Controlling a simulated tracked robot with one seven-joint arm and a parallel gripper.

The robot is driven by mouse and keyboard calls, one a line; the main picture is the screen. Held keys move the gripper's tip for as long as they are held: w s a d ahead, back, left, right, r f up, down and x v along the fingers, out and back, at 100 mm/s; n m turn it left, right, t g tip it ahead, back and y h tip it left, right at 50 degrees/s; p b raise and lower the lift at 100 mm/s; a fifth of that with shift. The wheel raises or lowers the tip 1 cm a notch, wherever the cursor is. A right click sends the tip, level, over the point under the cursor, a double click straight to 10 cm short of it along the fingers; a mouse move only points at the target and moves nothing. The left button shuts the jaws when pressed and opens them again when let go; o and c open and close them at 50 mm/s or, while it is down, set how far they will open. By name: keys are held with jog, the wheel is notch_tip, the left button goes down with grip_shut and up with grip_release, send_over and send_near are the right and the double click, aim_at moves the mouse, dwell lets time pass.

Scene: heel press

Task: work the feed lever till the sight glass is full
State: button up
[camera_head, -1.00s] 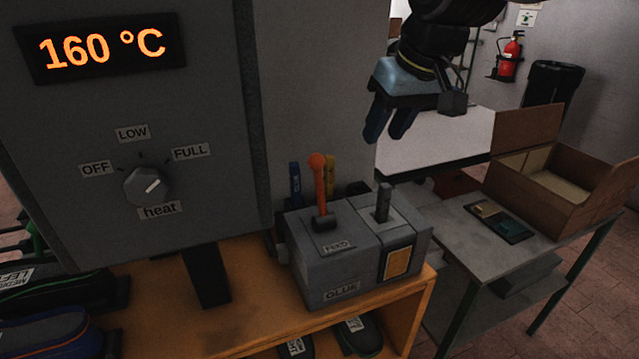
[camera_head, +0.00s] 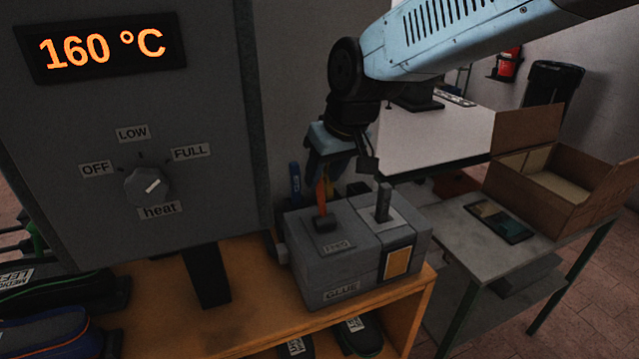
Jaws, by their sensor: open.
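The feed lever (camera_head: 321,197) is an orange stick on the grey glue box (camera_head: 335,270), above the FEED label. It stands nearly upright. My gripper (camera_head: 322,178) is open and has its fingers down at the lever's upper part, hiding the knob. I cannot tell whether the fingers touch the lever. The sight glass (camera_head: 397,262) is on the right of the box's front, an amber pane in a dark frame. Amber fills most of the pane, with a dark band above it; the exact level is hard to tell.
A short dark grey post (camera_head: 383,203) stands on the box just right of the lever. The heat knob (camera_head: 147,186) and 160 °C display (camera_head: 104,46) are on the cabinet at left. A cardboard box (camera_head: 550,180) sits on the grey table at right.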

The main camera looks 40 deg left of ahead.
aim_at(321, 179)
jog(key=shift+x, duration=1.85)
grip_shut()
